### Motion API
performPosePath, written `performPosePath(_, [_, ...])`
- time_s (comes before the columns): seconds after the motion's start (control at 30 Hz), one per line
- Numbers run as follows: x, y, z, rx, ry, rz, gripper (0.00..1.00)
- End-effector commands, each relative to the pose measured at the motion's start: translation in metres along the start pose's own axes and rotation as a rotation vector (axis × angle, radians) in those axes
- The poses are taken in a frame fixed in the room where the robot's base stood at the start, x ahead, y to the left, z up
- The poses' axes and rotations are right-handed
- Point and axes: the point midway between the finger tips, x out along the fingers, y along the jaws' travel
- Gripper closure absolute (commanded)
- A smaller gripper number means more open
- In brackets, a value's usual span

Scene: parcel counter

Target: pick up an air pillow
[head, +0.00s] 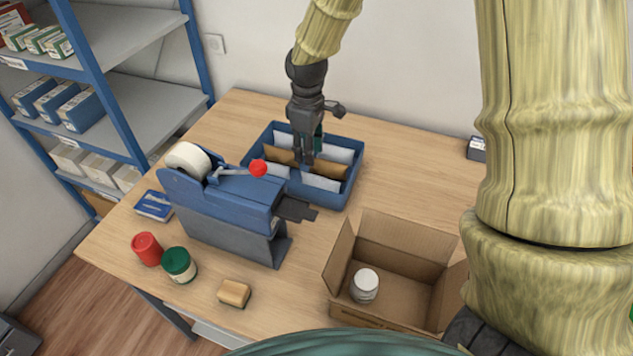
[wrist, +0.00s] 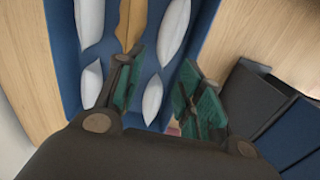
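A blue tray (head: 348,187) on the table holds several white air pillows (head: 321,182) and brown padded pieces (head: 330,168) between them. My gripper (head: 306,158) points down into the tray near its middle. In the wrist view my gripper (wrist: 160,88) is open, with green pads on both fingers. A white air pillow (wrist: 153,99) shows in the gap between the fingers, and I cannot tell whether they touch it. The left finger covers the end of a brown piece (wrist: 131,20). Other white pillows (wrist: 90,22) lie to the left and above.
A blue tape dispenser (head: 225,200) with a red knob stands left of the tray. An open cardboard box (head: 397,260) with a white-lidded jar (head: 364,285) is in front. A red can (head: 147,249), a green-lidded jar (head: 179,265) and a tan block (head: 234,293) sit at the front left.

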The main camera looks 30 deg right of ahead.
Motion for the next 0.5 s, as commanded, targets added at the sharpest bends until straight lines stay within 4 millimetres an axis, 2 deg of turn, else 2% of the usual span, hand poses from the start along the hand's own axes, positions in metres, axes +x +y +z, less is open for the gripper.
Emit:
performPosePath(0.3, [0.032, 0.001, -0.002, -0.001, -0.004, -0.002, 0.62])
performPosePath(0.5, [0.038, 0.002, -0.004, 0.000, -0.005, -0.004, 0.62])
